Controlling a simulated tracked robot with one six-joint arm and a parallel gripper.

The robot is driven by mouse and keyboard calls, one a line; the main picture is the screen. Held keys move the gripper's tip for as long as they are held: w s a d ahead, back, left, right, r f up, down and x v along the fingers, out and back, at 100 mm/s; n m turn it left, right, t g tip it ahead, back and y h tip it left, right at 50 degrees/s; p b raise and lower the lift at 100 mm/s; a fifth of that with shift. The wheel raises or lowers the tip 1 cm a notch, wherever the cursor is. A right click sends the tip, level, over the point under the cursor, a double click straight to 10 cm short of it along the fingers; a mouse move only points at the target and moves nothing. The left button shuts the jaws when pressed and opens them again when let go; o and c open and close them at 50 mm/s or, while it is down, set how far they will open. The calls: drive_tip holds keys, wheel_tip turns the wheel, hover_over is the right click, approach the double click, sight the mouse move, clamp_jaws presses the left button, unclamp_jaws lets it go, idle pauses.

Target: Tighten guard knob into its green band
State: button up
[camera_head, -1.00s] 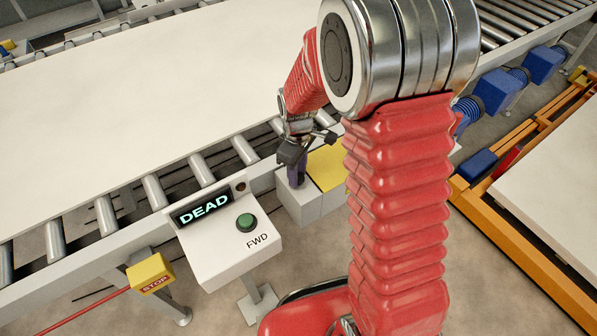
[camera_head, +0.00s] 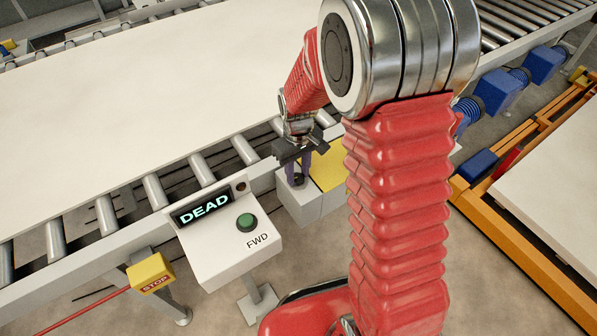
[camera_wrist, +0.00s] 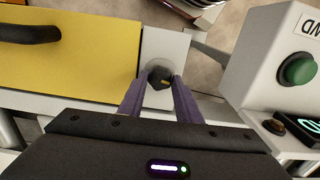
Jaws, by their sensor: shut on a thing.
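The guard knob (camera_wrist: 160,77) is dark and round with a small yellow mark, on a light grey block beside the yellow guard panel (camera_wrist: 75,50). In the head view the knob (camera_head: 297,181) shows small and dark below my gripper. My gripper (camera_wrist: 160,84) has its two purple fingers on either side of the knob, shut on it. It also shows in the head view (camera_head: 299,178), pointing down at the block. I cannot make out a green band; the fingers and the small picture leave the knob's surround unclear.
A control box with a DEAD display (camera_head: 203,206) and a green FWD button (camera_head: 247,222) stands left of the block. A yellow STOP box (camera_head: 151,272) hangs nearer. A large pale board (camera_head: 120,95) lies on the rollers behind. A black handle (camera_wrist: 30,34) is on the yellow panel.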

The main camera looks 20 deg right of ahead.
sight(298, 176)
drive_tip(key=shift+w+d+m, duration=0.1)
drive_tip(key=shift+m, duration=0.4)
drive_tip(key=o, duration=1.1)
drive_tip(key=shift+c, duration=0.2)
drive_tip(key=shift+r, duration=0.1)
wheel_tip(298, 176, up, 14)
drive_tip(key=shift+f, duration=0.2)
